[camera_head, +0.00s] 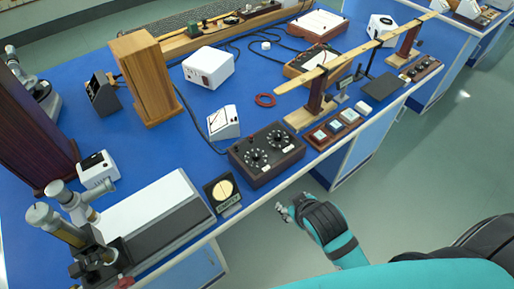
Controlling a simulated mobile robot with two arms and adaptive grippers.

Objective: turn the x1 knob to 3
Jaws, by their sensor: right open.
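A dark brown box with several black dial knobs (258,159) on its top stands at the front edge of the blue bench. Its markings are too small to read, so I cannot tell which knob is x1 or where it points. My right gripper (281,207) is open and empty in front of the bench, below the box in the picture and apart from it. Its fingers point left. My left gripper is out of view.
A small panel with a round yellowish dial (223,192) stands left of the knob box. A white meter (224,122) is behind it, and small square-topped units (335,126) are to its right. The bench's front edge lies between gripper and box.

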